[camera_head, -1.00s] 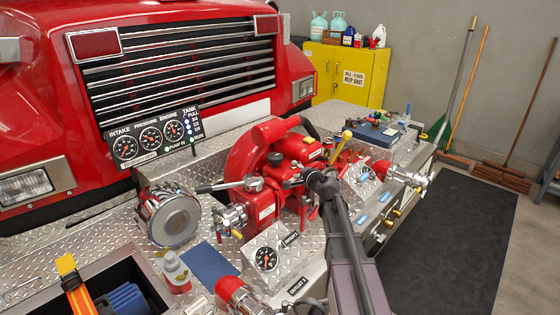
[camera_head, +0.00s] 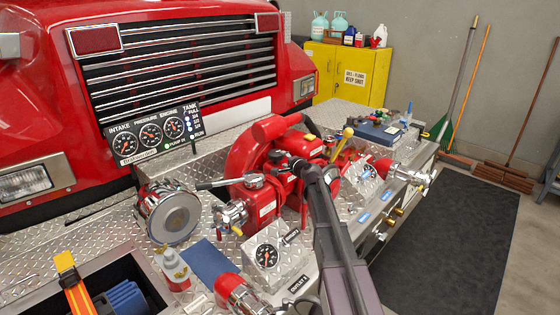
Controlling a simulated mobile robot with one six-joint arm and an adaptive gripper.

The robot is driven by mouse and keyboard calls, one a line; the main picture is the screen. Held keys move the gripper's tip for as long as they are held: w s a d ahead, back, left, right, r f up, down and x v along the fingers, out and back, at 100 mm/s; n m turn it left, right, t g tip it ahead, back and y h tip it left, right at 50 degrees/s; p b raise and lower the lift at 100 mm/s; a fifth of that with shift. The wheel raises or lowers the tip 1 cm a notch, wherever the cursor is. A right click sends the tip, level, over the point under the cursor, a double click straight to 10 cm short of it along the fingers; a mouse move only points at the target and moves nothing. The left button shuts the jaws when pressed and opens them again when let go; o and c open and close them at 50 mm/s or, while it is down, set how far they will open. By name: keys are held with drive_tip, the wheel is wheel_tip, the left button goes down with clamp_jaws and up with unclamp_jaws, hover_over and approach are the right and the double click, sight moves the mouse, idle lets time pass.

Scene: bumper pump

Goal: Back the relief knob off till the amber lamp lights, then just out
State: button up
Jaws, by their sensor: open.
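My gripper (camera_head: 297,168) is at the end of my dark arm, over the middle of the red pump (camera_head: 265,202). Its fingers are small, dark and partly hidden by the wrist, and it appears to hold nothing. I cannot pick out the relief knob for certain; the pump parts by the fingertips are partly covered by my arm. The gauge panel (camera_head: 150,137) stands behind on the left, with intake, pressure and engine dials and small indicator lights. A green light shows beside "PUMP IN". I cannot make out a lit amber lamp.
A yellow-knobbed lever (camera_head: 347,133) rises just right of my gripper. A chrome-capped inlet (camera_head: 174,216) and a red-capped outlet (camera_head: 235,290) stick out on the left and front. A blue case (camera_head: 380,132) lies on the deck at right. The dark floor mat (camera_head: 445,235) is clear.

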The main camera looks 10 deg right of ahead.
sight(281, 157)
drive_tip(key=shift+b+x, duration=0.3)
drive_tip(key=shift+x, duration=1.6)
drive_tip(key=shift+c, duration=0.3)
clamp_jaws()
